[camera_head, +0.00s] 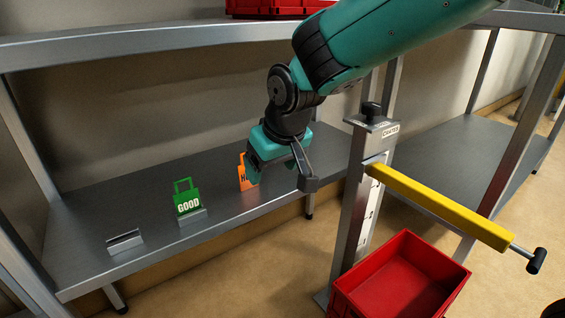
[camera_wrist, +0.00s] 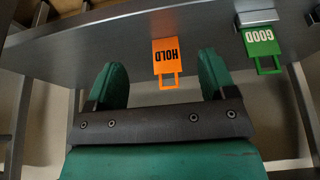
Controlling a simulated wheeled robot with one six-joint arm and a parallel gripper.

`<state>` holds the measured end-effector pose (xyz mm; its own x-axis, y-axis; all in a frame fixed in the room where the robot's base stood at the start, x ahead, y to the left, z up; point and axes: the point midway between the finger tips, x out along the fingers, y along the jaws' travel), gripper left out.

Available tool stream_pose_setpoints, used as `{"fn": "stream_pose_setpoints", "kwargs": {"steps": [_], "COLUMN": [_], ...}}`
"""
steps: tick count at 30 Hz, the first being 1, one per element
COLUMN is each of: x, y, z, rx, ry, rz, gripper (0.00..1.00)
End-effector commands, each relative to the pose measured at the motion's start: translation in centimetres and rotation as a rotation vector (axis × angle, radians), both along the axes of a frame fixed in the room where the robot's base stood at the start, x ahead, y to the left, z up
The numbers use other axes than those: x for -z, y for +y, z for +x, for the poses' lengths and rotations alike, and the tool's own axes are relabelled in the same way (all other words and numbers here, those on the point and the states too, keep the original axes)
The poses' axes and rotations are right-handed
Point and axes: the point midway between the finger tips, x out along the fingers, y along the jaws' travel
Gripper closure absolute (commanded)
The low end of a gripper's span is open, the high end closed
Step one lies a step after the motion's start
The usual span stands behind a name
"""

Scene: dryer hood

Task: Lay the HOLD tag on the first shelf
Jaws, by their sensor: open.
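The orange HOLD tag (camera_head: 243,177) is at the metal shelf (camera_head: 150,205), partly hidden behind my gripper in the head view. My gripper (camera_head: 281,178) is open, just right of the tag in that view. In the wrist view the HOLD tag (camera_wrist: 167,62) shows between the two spread fingers of my gripper (camera_wrist: 164,68), with its lettering upside down and its handle loop toward me. I see no finger clearly touching it. Whether the tag sits in a holder is not visible.
A green GOOD tag (camera_head: 187,199) stands in a metal holder to the left; an empty holder (camera_head: 125,241) lies further left. A post (camera_head: 357,200) with a yellow bar (camera_head: 440,205) stands to the right, above a red crate (camera_head: 350,300). An upper shelf beam (camera_head: 150,42) runs overhead.

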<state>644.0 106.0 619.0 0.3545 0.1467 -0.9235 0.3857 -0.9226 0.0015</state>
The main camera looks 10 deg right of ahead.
Motion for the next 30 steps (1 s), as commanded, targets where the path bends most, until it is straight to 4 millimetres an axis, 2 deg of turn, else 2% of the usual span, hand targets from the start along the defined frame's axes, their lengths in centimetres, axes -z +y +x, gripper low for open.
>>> {"fn": "stream_pose_setpoints", "kwargs": {"steps": [4, 11, 14, 17, 21, 24, 27, 30], "x": [-0.2, 0.0, -0.6, -1.9, -3.4, -3.9, -4.0, -4.0], "y": [-0.9, -1.4, -1.9, -3.2, -4.9, -5.7, -6.0, -6.1], "z": [-2.1, -3.2, -4.5, -8.4, -16.0, -20.6, -23.5, -24.5], "rx": [0.0, 0.001, -0.01, -0.052, -0.148, -0.213, -0.258, -0.278], "ry": [0.001, 0.0, 0.02, 0.084, 0.195, 0.253, 0.287, 0.301], "rz": [0.0, 0.0, 0.015, 0.053, 0.116, 0.146, 0.164, 0.169], "gripper": [0.23, 0.23, 0.23, 0.23, 0.23, 0.23, 0.23, 0.23]}}
